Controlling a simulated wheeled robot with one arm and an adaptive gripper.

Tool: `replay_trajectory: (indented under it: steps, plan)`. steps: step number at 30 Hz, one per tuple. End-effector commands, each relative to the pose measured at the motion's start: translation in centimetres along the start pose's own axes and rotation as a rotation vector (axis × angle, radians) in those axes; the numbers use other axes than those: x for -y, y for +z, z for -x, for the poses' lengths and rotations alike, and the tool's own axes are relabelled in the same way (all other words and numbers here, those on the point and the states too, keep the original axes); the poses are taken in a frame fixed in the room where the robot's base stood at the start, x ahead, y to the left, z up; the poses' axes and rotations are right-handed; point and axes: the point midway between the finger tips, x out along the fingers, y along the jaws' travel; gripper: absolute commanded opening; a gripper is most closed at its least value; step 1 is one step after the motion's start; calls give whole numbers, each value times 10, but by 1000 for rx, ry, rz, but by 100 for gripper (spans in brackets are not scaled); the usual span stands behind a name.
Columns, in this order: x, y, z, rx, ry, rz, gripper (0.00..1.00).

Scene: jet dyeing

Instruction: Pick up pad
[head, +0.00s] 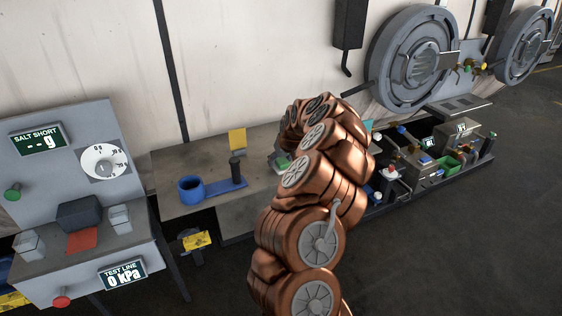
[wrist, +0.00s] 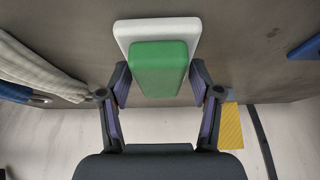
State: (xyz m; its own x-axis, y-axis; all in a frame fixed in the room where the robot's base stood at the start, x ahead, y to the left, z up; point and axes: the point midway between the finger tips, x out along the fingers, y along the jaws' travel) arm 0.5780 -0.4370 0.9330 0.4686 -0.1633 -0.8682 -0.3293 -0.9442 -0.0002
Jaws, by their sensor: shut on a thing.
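The pad is a green block (wrist: 159,68) on a white plate-like part (wrist: 157,33), seen in the wrist view between my fingers. My gripper (wrist: 160,84) has one dark finger on each side of the green block and is shut on it. In the head view my copper-coloured arm reaches over the grey bench, and a bit of green (head: 283,161) shows beside its end. The arm hides most of the gripper there. I cannot tell whether the white part touches the bench top.
A blue cup (head: 191,190) and a blue plate with a dark post (head: 236,169) stand on the grey bench (head: 215,213) left of my arm. A yellow card (head: 237,140) stands behind them. A pale cloth (wrist: 45,62) lies at left in the wrist view. Small equipment crowds the right.

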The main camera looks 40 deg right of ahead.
Motion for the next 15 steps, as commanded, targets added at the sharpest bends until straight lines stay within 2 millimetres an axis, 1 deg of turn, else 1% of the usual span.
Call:
replay_trajectory:
  steps: [5,12,15]
  plan:
    - [-1,-6,9,-4,2,0,23]
    - [0,-17,29,-4,1,0,23]
    - [4,-14,31,-1,-1,1,23]
